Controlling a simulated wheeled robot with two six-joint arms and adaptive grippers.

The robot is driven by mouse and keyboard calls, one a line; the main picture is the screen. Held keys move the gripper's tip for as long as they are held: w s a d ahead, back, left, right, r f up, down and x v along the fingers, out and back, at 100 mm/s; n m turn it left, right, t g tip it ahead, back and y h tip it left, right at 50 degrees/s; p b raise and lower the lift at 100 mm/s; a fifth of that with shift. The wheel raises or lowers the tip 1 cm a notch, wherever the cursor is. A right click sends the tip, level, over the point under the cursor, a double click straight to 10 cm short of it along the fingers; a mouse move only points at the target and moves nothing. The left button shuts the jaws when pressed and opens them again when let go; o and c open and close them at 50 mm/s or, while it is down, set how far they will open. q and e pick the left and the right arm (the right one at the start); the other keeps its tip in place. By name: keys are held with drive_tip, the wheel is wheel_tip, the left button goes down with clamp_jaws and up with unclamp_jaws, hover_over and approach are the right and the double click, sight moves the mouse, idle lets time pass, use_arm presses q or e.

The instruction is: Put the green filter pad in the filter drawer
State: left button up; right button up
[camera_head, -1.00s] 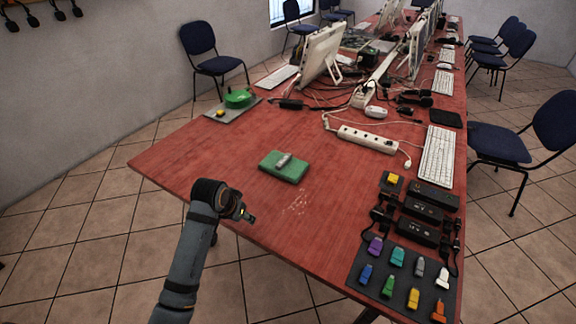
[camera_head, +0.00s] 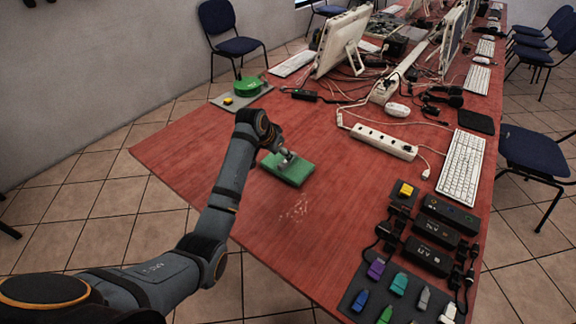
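The green filter pad (camera_head: 297,172), a flat green block, lies on the red table left of the power strip. A small grey grip stood on its top in the earlier view; my gripper now covers that spot. My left gripper (camera_head: 287,158) points down at the pad's top from the left, touching or very close to the grip. Its fingers are too small and overlapped to tell whether they are open or shut. I cannot make out a filter drawer for certain. My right gripper is not in view.
A green domed object (camera_head: 247,86) and a yellow button (camera_head: 228,101) sit on a grey plate at the table's left edge. A white power strip (camera_head: 384,142) and keyboard (camera_head: 461,167) lie to the right. Coloured plugs (camera_head: 376,268) fill the front right. The front-left tabletop is clear.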

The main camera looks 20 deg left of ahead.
sight(285, 161)
use_arm(q)
drive_tip(key=shift+w+f, duration=0.15)
drive_tip(key=x, duration=0.4)
drive_tip(key=shift+w+d+f, duration=0.15)
drive_tip(key=shift+w+f, duration=0.15)
drive_tip(key=shift+f, duration=0.15)
drive_tip(key=shift+s+r, duration=0.1)
drive_tip(key=c, duration=0.3)
clamp_jaws()
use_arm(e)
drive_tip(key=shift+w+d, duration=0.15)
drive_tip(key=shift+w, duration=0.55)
